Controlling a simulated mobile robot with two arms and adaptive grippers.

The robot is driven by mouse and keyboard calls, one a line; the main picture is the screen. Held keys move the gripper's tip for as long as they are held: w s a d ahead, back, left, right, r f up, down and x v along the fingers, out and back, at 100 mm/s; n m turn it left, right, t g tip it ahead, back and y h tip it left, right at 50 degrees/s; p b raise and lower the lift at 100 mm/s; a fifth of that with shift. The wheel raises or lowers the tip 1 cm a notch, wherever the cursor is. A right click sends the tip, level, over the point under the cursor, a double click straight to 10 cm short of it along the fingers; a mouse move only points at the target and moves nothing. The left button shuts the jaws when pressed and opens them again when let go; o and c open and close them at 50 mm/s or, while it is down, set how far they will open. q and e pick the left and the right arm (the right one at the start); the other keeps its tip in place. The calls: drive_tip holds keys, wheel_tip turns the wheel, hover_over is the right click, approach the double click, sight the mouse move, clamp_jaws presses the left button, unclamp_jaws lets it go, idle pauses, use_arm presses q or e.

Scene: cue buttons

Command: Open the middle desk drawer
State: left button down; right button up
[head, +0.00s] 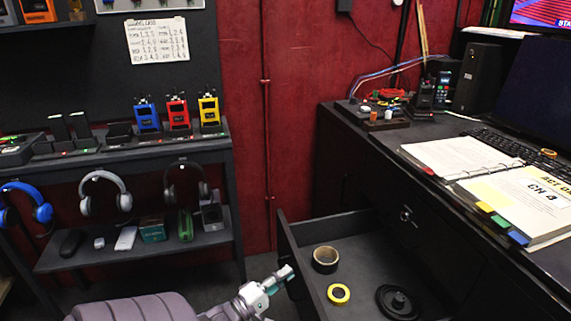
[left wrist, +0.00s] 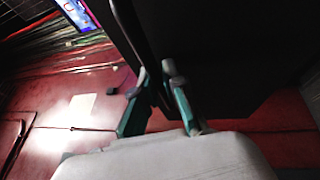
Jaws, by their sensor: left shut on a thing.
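A dark desk drawer (head: 345,228) stands pulled out to the left from under the desk top in the head view. It lies below a closed front with a lock (head: 405,214). Inside are a dark tape roll (head: 325,260), a yellow tape roll (head: 338,293) and a black coiled item (head: 397,302). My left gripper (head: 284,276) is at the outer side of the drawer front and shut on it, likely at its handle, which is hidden. In the left wrist view, the gripper fingers (left wrist: 156,72) close at the edge of a dark panel (left wrist: 235,50). My right gripper is not in view.
The desk top holds an open binder (head: 520,200), a keyboard (head: 490,144), a speaker (head: 478,78) and radios. A shelf (head: 130,255) with headphones and colored radios stands at the left against the wall. Some floor shows between shelf and drawer.

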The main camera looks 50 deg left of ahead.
use_arm(q)
drive_tip(key=c, duration=1.2)
unclamp_jaws()
drive_tip(key=s, duration=0.4)
drive_tip(key=s+f, duration=0.1)
drive_tip(key=s, duration=0.3)
drive_tip(key=s+f, duration=0.1)
drive_tip(key=s, duration=0.3)
drive_tip(key=shift+f, duration=0.1)
drive_tip(key=shift+w, duration=0.1)
